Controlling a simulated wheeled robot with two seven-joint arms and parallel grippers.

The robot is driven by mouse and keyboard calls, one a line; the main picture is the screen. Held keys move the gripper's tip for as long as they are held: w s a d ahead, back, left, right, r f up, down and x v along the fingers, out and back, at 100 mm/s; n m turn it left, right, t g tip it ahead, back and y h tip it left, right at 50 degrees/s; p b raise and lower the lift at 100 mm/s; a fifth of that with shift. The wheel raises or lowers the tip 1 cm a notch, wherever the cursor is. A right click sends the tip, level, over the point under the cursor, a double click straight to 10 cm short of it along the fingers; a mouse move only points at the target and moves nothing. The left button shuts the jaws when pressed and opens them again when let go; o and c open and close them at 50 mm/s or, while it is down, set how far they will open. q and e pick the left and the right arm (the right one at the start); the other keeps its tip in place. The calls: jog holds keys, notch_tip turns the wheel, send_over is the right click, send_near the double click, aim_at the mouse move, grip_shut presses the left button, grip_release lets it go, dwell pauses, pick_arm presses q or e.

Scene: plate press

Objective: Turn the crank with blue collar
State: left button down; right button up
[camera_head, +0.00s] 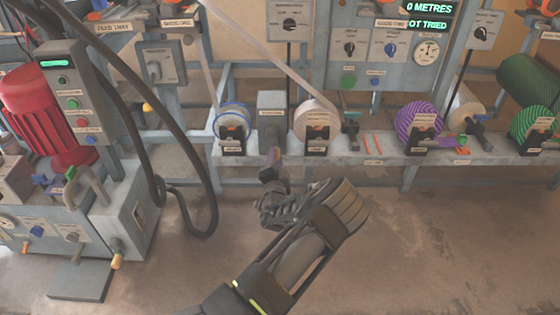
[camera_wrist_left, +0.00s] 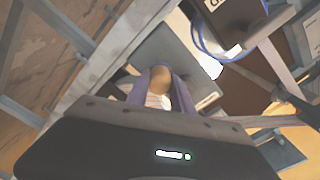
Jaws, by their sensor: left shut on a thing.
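My left gripper (camera_head: 273,158) reaches up from the bottom to the front of a grey box (camera_head: 273,104) on the bench, between two reels. In the left wrist view the left gripper (camera_wrist_left: 173,88) is shut on a tan, rounded handle (camera_wrist_left: 178,90), with a finger on each side. This looks like a crank handle on the grey box. The rest of that crank and any blue collar are hidden by my gripper. Another crank handle (camera_head: 117,261), orange-tan, sticks out at the lower left machine; its collar colour is too small to tell. My right gripper is out of view.
A blue-rimmed reel (camera_head: 233,120) stands left of the grey box and a pale reel (camera_head: 316,118) right of it. A purple striped roll (camera_head: 417,119) is further right. A thick black hose (camera_head: 181,190) hangs left of my arm. The floor (camera_head: 430,250) in front is clear.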

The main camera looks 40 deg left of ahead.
pick_arm(q)
jog(key=s+a+r+m+b, duration=0.1)
jog(key=s+a+r+m, duration=0.1)
jog(key=m, duration=0.8)
jog(key=s+a+r+m+b, duration=0.2)
jog(key=a+r+m, duration=0.1)
jog(key=m, duration=0.7)
jog(key=shift+a+r, duration=0.35)
jog(key=shift+r, duration=0.05)
jog(key=c, duration=1.1)
grip_release()
jog(key=shift+s, duration=0.15)
